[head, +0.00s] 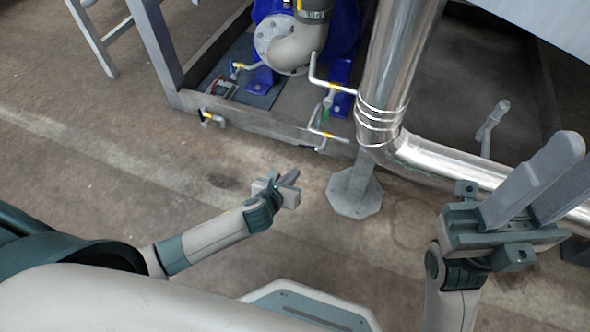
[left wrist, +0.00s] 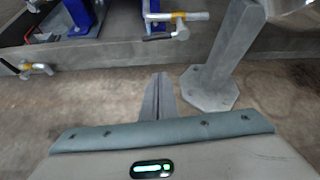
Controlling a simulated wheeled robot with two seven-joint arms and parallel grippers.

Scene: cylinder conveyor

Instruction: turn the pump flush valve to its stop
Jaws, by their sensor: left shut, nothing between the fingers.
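Several small valves with yellow-marked stems sit around the blue pump (head: 345,25); I cannot tell by label which is the flush valve. One valve (head: 328,135) is on the frame edge beside the steel pipe. It also shows in the left wrist view (left wrist: 178,17), with a dark lever handle (left wrist: 158,37). Another valve (head: 211,117) with a dark handle is on the frame further left; it shows too in the left wrist view (left wrist: 36,68). My left gripper (head: 293,177) is shut and empty, in front of the frame, apart from both valves. My right gripper (head: 560,165) is open and empty at the right.
A shiny vertical pipe (head: 395,60) bends into a low horizontal run (head: 450,163) at the right. A support post with an octagonal foot (head: 355,205) stands close right of my left gripper. The floor between me and the frame is clear at the left.

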